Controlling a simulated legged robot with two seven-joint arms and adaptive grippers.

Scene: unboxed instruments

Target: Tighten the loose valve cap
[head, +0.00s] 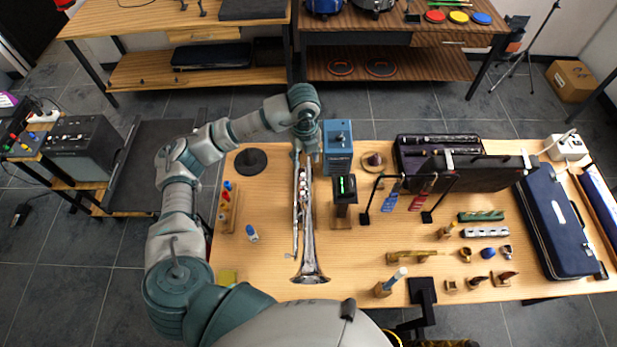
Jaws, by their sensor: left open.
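A silver trumpet (308,240) lies lengthwise on the wooden table, its bell toward me and its valve section (301,185) toward the far edge. The valve caps are too small to tell which one is loose. My left arm reaches in from the left and over the table's far side. My left gripper (306,148) is open, pointing down at the far end of the trumpet, just beyond the valves. The arm's wrist partly hides that end, and I cannot tell whether the fingers touch it. My right gripper is not in view.
A blue box (338,146) stands close to the right of my left gripper, with a black device with a green display (344,190) nearer me. A small bottle (252,233) and a wooden rack (228,208) stand left of the trumpet. Cases and small parts crowd the right.

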